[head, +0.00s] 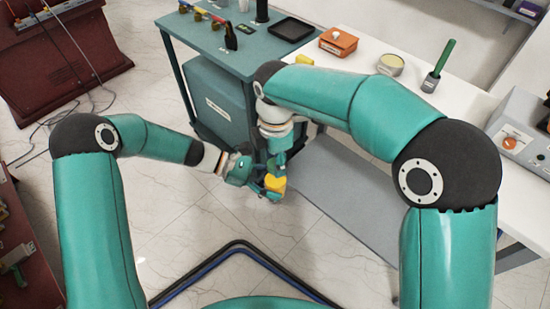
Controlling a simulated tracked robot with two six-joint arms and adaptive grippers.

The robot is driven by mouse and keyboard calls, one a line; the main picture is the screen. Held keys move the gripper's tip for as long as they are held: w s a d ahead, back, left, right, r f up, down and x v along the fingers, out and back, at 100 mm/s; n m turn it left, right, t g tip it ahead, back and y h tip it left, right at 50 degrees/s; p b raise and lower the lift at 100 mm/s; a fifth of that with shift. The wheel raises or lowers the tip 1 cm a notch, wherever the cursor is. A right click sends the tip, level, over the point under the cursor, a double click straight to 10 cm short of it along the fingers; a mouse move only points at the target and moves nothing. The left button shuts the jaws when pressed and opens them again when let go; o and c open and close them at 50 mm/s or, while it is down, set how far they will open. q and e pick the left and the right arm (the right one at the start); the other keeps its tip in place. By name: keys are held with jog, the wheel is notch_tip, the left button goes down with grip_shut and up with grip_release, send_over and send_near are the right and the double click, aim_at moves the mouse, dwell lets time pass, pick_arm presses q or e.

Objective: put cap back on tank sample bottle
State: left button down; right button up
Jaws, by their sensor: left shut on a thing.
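My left gripper (262,189) reaches in from the left, low in front of the teal table. It is shut on a small yellow-orange thing, which I take for the tank sample bottle (275,184). My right gripper (277,163) comes down from above and its tips are just over the bottle. Whether they touch it cannot be told at this size. Whether the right gripper is open or shut, or holds the cap, is also unclear. I cannot make out the cap. The grippers partly cover the bottle.
The teal table (215,42) carries a black tray (291,29) and tools. The white bench (375,45) holds an orange box (338,41), a round tin (390,64) and a green-handled tool (439,65). A grey box instrument (520,130) stands at right. Tiled floor lies below both grippers.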

grip_shut()
jog(key=m, duration=1)
jog(key=shift+w+m, duration=0.1)
jog(key=shift+m, duration=0.3)
jog(key=m, duration=0.6)
jog(key=shift+a, duration=0.1)
jog(key=m, duration=0.7)
jog(key=o, duration=0.7)
grip_release()
jog(key=shift+c, duration=0.2)
notch_tip(320, 180, up, 12)
